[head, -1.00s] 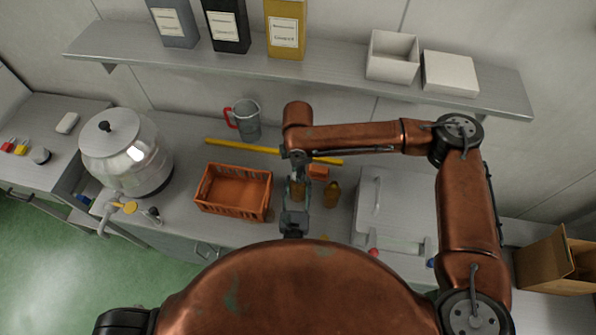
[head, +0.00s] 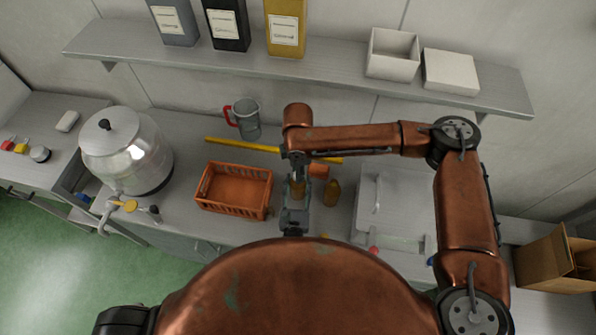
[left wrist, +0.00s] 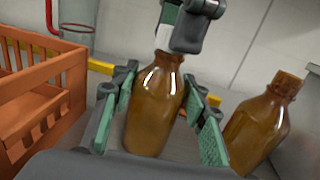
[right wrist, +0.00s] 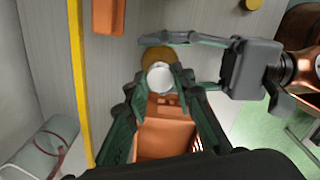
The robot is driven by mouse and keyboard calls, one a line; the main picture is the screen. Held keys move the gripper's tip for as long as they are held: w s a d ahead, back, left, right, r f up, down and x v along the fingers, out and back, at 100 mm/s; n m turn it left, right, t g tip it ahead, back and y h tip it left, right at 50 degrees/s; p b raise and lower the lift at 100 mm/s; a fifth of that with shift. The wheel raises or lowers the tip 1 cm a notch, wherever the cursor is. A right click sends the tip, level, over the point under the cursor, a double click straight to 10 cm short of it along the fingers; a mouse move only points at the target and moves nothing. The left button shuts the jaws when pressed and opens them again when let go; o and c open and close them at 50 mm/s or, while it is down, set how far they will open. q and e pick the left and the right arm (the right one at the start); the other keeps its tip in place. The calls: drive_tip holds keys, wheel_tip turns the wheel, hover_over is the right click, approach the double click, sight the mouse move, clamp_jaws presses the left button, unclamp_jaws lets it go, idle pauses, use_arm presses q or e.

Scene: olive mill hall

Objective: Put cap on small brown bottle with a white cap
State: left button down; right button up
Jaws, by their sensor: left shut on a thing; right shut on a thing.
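The small brown bottle (left wrist: 155,110) stands upright between the fingers of my left gripper (left wrist: 162,112), which is shut on it. In the head view the bottle (head: 298,188) shows partly, between my two grippers. My right gripper (right wrist: 158,85) comes from above and is shut on the white cap (right wrist: 160,77). The cap is over the bottle's mouth, with the brown bottle (right wrist: 157,54) showing behind it in the right wrist view. The right fingers hide the bottle's rim in part, so I cannot tell whether the cap touches it.
A second brown bottle (left wrist: 258,122) stands close to the right. An orange crate (head: 233,190) is to the left. A yellow bar (head: 240,146) and a jug with a red handle (head: 246,120) lie behind. A shelf (head: 330,78) runs above the bench.

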drive_tip(key=m, duration=0.5)
drive_tip(key=shift+m, duration=0.4)
drive_tip(key=m, duration=0.5)
drive_tip(key=shift+m, duration=0.4)
drive_tip(key=m, duration=0.6)
drive_tip(key=shift+f, duration=0.1)
drive_tip(key=m, duration=1)
drive_tip(key=shift+a, duration=0.1)
drive_tip(key=m, duration=0.7)
drive_tip(key=shift+m, duration=0.3)
drive_tip(key=o, duration=0.7)
